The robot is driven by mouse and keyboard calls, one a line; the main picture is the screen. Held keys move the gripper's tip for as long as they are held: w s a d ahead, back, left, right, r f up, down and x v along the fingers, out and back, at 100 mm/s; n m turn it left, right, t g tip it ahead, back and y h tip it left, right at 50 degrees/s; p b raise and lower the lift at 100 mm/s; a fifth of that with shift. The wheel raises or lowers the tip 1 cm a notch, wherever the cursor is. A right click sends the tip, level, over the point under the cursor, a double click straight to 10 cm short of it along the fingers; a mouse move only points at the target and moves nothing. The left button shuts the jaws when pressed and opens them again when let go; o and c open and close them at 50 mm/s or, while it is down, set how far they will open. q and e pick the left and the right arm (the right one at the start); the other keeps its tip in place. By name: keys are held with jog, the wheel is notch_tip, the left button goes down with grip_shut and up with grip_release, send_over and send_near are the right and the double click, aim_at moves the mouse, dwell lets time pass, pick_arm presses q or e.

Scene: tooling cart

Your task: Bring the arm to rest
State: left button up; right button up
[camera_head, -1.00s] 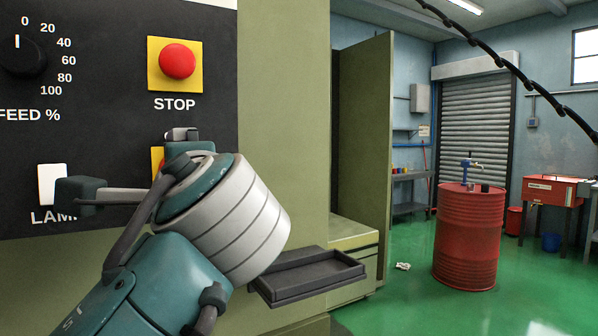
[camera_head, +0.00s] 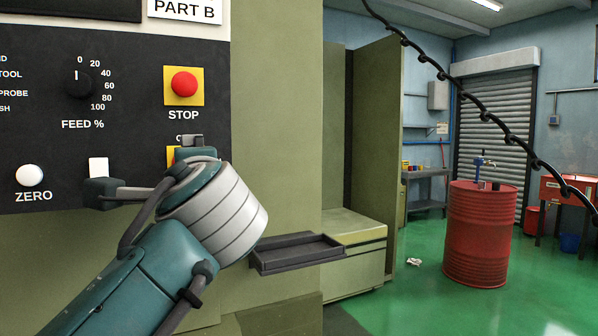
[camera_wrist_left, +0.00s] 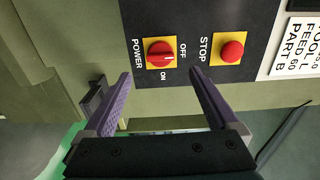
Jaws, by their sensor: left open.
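My left arm comes in from the lower left in the head view, its pale ringed wrist (camera_head: 218,215) in front of the machine's panel. Much of the left gripper is hidden behind that wrist. In the left wrist view the left gripper (camera_wrist_left: 160,73) is open, with two dark purple fingers spread apart and nothing held. Beyond its fingertips are the red POWER switch (camera_wrist_left: 160,54) on a yellow plate and the red STOP button (camera_wrist_left: 232,50). The STOP button also shows in the head view (camera_head: 184,83). My right gripper is in neither view.
The black panel (camera_head: 40,120) also carries a FEED dial (camera_head: 79,84), a white ZERO button (camera_head: 29,175) and a white rocker switch (camera_head: 98,166). A dark tray (camera_head: 298,253) juts out right of the wrist. A red drum (camera_head: 481,235) stands on open green floor.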

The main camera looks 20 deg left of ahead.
pick_arm(q)
jog(key=shift+a, duration=0.15)
jog(key=s+d+f+n+g+h, duration=0.25)
jog(key=s+f, duration=0.35)
jog(key=f, duration=0.3)
jog(key=s+d+f+n+g+h, duration=0.1)
jog(key=s+f+n+g+h, duration=0.1)
jog(key=s+f+h, duration=0.5)
jog(key=s+d+f+n+g+h, duration=0.1)
jog(key=s+d+f, duration=0.15)
jog(key=s, duration=0.25)
jog(key=s+d+f+g+h+p, duration=0.1)
jog(key=s+d+f+g+h, duration=0.1)
jog(key=s+d, duration=0.25)
jog(key=s+d+f+n+g+h, duration=0.1)
jog(key=s+d+f, duration=0.15)
jog(key=s, duration=0.35)
notch_tip(320, 180, up, 37)
jog(key=p, duration=3.6)
jog(key=shift+w+d+f+p, duration=0.2)
jog(key=shift+d+p, duration=0.1)
jog(key=shift+p, duration=0.05)
